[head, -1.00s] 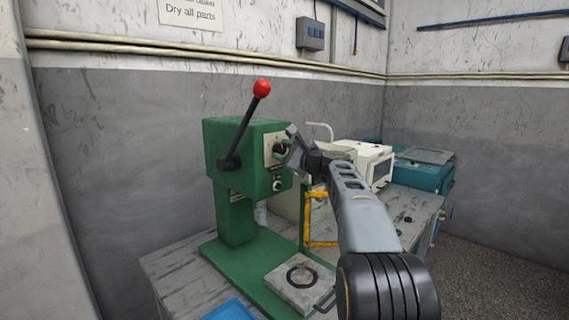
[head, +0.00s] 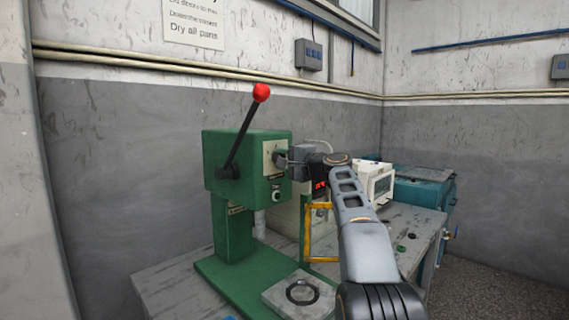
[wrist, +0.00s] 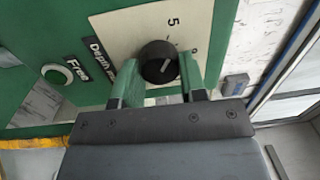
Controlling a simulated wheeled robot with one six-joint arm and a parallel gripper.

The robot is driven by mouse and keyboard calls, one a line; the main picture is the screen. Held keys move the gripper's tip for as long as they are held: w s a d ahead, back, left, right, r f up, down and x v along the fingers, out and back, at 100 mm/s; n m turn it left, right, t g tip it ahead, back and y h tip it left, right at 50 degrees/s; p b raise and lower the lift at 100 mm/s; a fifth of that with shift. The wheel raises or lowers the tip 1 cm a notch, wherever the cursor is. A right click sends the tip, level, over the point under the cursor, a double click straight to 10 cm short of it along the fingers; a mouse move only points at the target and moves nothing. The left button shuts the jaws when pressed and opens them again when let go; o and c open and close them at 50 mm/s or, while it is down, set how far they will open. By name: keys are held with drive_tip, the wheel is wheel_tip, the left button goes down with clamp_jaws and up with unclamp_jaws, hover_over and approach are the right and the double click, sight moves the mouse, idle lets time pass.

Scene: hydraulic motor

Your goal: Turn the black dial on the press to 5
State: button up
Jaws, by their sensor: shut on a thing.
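The green press (head: 240,165) stands on the bench with its red-knobbed lever raised. The black dial (wrist: 158,62) is on the cream plate (wrist: 125,38) on the press's face. My gripper (wrist: 160,76) is shut on the dial, one finger on each side of it. In the wrist view the dial's white mark points up and slightly right, roughly toward the printed 5 (wrist: 173,22). Another figure lies further right and is hard to read. In the head view my gripper (head: 287,160) reaches the press's face from the right and hides much of the dial.
A yellow frame (head: 320,230) stands beside the press, below my arm. A white machine (head: 380,185) and a teal box (head: 418,188) are further right.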

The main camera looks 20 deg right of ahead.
drive_tip(key=shift+n, duration=0.4)
drive_tip(key=o, duration=0.9)
drive_tip(key=b+v, duration=0.3)
drive_tip(key=v, duration=1)
drive_tip(key=shift+s+d, duration=0.2)
drive_tip(key=shift+s, duration=0.15)
